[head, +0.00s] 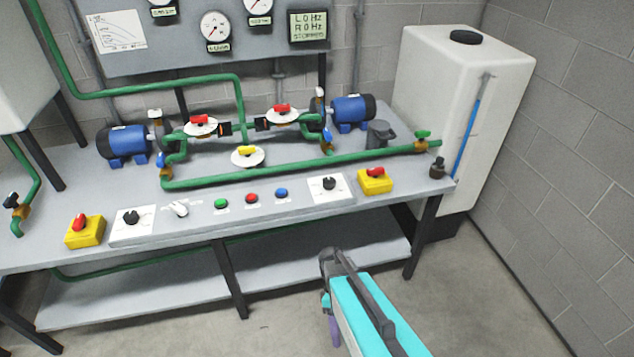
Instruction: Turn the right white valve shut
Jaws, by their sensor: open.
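The right white valve (283,117) is a white round plate with a red handle on the green pipework of the bench, just left of the right blue motor. Its handle lies roughly sideways in the picture, about along the pipe run. A matching white valve (201,127) with a red handle sits to its left. A third white plate (248,158) with a yellow handle sits lower, between them. My gripper (333,262) is in front of the bench, below its front edge in the picture and well apart from the valves. It is open, with nothing seen in it.
The bench top (330,207) carries yellow switch boxes (376,186), dials and coloured buttons along its front. Blue motors (352,110) stand behind. A white tank (450,110) stands at the right by the wall. The floor (480,300) at the right front is clear.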

